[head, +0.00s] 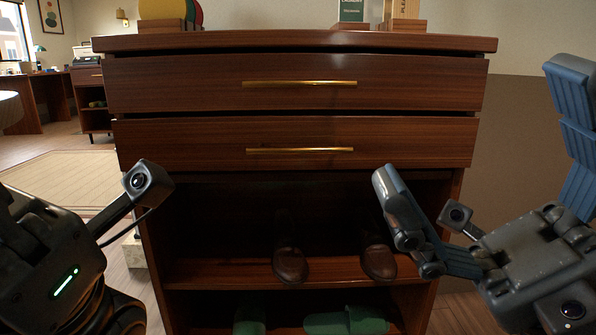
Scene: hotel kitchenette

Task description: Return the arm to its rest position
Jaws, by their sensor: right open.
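My right gripper (478,122) is in front of the right side of a dark wooden cabinet (135,240). Its two blue-grey fingers are spread wide with nothing between them. One finger crosses in front of the open shelf's right part, and the other stands at the right picture edge. My left arm's wrist (50,255), with a green light and a small camera on a bracket, is at the lower left. The left fingers do not show.
The cabinet has an upper drawer (300,84) and a lower drawer (300,150). A brown left shoe (290,265) and a brown right shoe (379,262) sit on the shelf. Green slippers (345,321) lie below.

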